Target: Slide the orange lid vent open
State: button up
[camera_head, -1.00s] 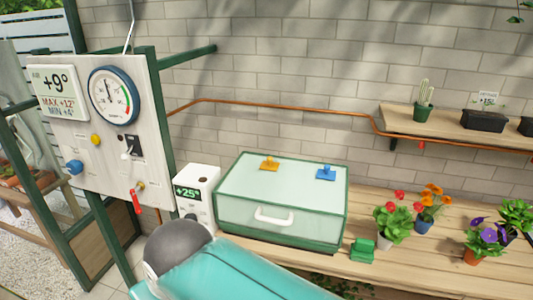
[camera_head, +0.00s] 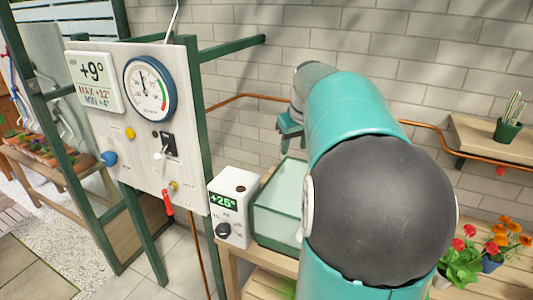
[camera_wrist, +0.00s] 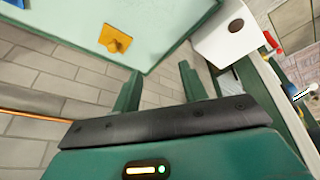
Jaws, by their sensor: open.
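The orange lid vent (camera_wrist: 115,40) shows in the wrist view, on the pale lid (camera_wrist: 150,22) of the green-framed box. In the head view my arm hides the vent, and only the left part of the box (camera_head: 275,228) shows. My gripper (camera_wrist: 161,88) is open and empty, with its two green fingers apart. In the wrist view its fingers are below and to the right of the vent in the picture, not touching it. In the head view my gripper (camera_head: 290,128) is above the far side of the box. A bit of blue (camera_wrist: 16,3) shows at the wrist view's top left corner.
A white +25° control unit (camera_head: 232,207) stands just left of the box; it also shows in the wrist view (camera_wrist: 228,32). The gauge panel (camera_head: 140,125) stands further left. A copper pipe (camera_head: 238,100) runs along the brick wall behind. Flowers (camera_head: 465,262) stand at right.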

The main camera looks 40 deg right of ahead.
jog(key=s+d+m, duration=0.1)
jog(key=s+d, duration=0.4)
jog(key=d, duration=0.5)
jog(key=shift+t, duration=0.3)
jog(key=x, duration=1.4)
jog(key=shift+w, duration=0.1)
jog(key=shift+r, duration=0.1)
grip_shut()
